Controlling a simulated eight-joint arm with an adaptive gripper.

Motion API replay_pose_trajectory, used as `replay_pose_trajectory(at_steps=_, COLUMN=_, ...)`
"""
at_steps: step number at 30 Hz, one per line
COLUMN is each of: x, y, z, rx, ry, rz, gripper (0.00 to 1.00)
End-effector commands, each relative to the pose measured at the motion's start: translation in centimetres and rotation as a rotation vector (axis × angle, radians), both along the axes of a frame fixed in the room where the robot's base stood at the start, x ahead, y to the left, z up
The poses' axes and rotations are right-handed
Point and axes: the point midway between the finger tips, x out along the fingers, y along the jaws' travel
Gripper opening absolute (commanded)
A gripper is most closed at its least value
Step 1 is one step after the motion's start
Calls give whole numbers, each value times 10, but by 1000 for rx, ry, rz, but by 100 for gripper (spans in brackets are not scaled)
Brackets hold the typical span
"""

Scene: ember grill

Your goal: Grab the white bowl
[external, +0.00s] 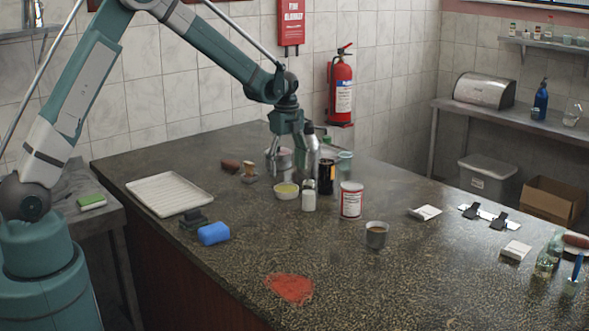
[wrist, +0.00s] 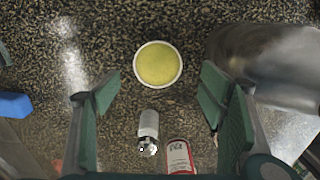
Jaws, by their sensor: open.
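The white bowl (external: 287,196) is small and round with yellow contents. It stands upright on the dark speckled counter among several containers. In the wrist view the white bowl (wrist: 136,66) lies in the upper middle, fully visible, just beyond the gap between my fingertips. My gripper (external: 288,152) is above and behind the bowl in the external view, pointing down. In the wrist view my gripper (wrist: 158,90) is open, with green pads on either side and nothing between them at the tips. It is not touching the bowl.
A small white-bodied shaker (external: 309,201) stands close beside the bowl. A red and white can (external: 351,201) and a black can (external: 326,178) are to its right. A large silver object (wrist: 265,62) is near my right finger. A white tray (external: 170,194) lies left.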

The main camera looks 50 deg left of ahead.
Motion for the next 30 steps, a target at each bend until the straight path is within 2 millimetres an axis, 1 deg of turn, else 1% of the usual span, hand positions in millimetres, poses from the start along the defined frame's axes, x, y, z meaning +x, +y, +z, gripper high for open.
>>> replay_pose_trajectory(at_steps=10, x=-1, y=0, z=-23, rx=0, ry=0, rz=0, gripper=70)
replay_pose_trajectory(at_steps=23, x=-1, y=0, z=-27, rx=0, ry=0, rz=1, gripper=70)
replay_pose_trajectory(at_steps=26, x=-1, y=1, z=-33, rx=0, ry=0, rz=1, gripper=70)
replay_pose_trajectory(at_steps=30, x=-4, y=1, z=-47, rx=0, ry=0, rz=1, gripper=70)
